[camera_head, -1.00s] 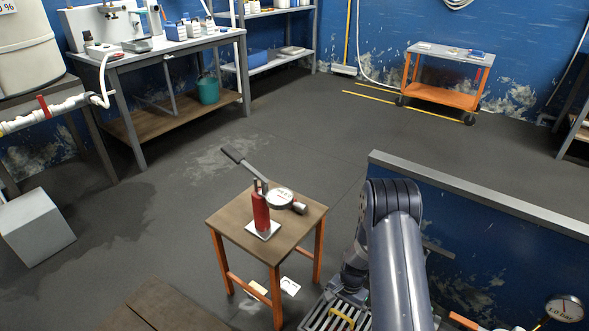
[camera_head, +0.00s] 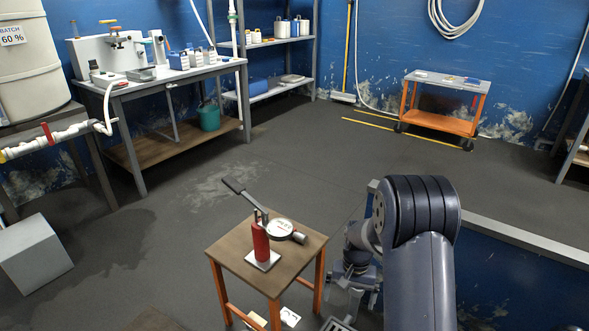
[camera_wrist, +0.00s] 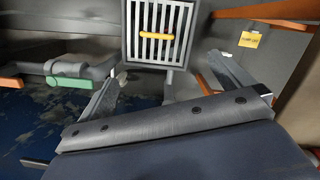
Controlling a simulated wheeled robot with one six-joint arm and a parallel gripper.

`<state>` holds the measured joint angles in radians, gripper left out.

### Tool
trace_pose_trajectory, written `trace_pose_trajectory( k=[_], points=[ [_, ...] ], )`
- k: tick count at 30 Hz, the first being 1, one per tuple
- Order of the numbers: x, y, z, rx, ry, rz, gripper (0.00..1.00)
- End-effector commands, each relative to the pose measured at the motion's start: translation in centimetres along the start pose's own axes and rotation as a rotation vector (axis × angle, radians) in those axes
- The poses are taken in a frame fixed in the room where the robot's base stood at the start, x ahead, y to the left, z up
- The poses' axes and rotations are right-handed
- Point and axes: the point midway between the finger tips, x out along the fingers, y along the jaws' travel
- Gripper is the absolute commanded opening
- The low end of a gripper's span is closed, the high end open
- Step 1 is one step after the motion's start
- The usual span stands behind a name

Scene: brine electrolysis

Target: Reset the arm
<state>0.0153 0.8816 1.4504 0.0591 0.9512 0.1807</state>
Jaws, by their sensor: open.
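My arm stands in the right foreground of the head view, its thick dark upper link in front and its thinner wrist part behind it. My gripper (camera_head: 352,295) hangs at the end, low beside the small table, partly hidden by the arm. In the wrist view my gripper (camera_wrist: 163,70) shows two grey fingers spread wide apart, with nothing between them. A grey slotted grate (camera_wrist: 160,15) with a yellow bar lies beyond the fingers.
A small orange-legged table (camera_head: 232,249) holds a red hand press (camera_head: 261,243) with a round gauge, left of my arm. A blue partition with a grey top rail (camera_head: 525,238) runs behind my arm on the right. An orange cart (camera_head: 440,118) stands farther back. The middle floor is clear.

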Motion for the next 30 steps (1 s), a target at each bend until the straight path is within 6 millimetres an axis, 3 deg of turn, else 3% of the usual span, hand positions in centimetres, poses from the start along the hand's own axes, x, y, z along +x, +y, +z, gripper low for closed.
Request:
trace_pose_trajectory(
  k=[6, 15, 21, 30],
  points=[
    [-4.5, 0.1, 0.9, -0.088, 0.004, 0.016, 1.00],
    [-9.4, 0.3, 2.6, -0.189, -0.001, 0.040, 1.00],
    [-10.9, 0.5, 3.2, -0.222, -0.003, 0.049, 1.00],
    [-11.2, 0.5, 3.4, -0.229, -0.004, 0.051, 1.00]
  ],
)
